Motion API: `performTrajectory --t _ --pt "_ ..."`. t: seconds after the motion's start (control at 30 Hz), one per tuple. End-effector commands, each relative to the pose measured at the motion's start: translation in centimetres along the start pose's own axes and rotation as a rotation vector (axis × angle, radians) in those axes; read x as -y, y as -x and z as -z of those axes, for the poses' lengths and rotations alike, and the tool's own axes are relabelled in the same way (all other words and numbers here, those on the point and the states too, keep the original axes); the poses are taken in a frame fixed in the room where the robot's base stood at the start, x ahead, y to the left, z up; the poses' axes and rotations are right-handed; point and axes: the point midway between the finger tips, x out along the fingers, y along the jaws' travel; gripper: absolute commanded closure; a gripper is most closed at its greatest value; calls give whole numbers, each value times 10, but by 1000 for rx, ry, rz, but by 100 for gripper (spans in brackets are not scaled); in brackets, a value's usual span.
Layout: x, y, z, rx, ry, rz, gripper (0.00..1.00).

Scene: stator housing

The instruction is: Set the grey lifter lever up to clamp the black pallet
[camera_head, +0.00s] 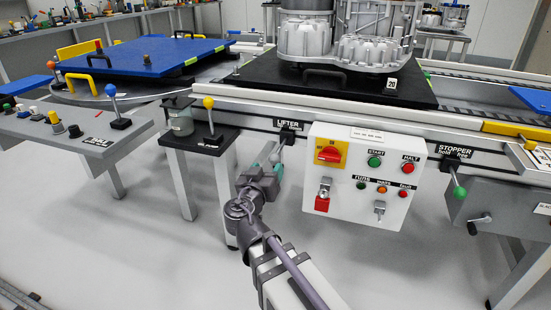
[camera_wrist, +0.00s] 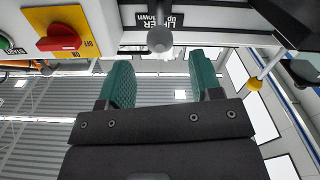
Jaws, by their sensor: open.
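The grey lifter lever (camera_head: 283,146) slants down and outward from the front rail, below the black LIFTER label (camera_head: 288,125). Its round grey knob (camera_wrist: 160,39) shows in the wrist view beside the up/down label. My gripper (camera_head: 267,166) is near the knob; in the wrist view its two teal fingers (camera_wrist: 161,75) are apart, with the knob just beyond the gap between their tips. Nothing shows between the fingers. The black pallet (camera_head: 419,90) lies on the conveyor above the lever, carrying a grey metal stator housing (camera_head: 370,50).
The white control box (camera_head: 340,200) with its red-and-yellow switch (camera_head: 331,153) is close to the right of my gripper. A small black stand with a yellow-knobbed lever (camera_head: 209,115) is to the left. The green-knobbed stopper lever (camera_head: 459,185) is farther right. Open floor lies below.

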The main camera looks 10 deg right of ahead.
Motion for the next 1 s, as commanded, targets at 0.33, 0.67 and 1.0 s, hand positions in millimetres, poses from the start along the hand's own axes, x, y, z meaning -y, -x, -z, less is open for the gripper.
performTrajectory --t 0.33,0.67,1.0 --pt "1 -70 0 1 1 -1 41" --pt "0 -74 -1 1 1 -1 44" --pt "0 -74 -1 1 1 -1 77"
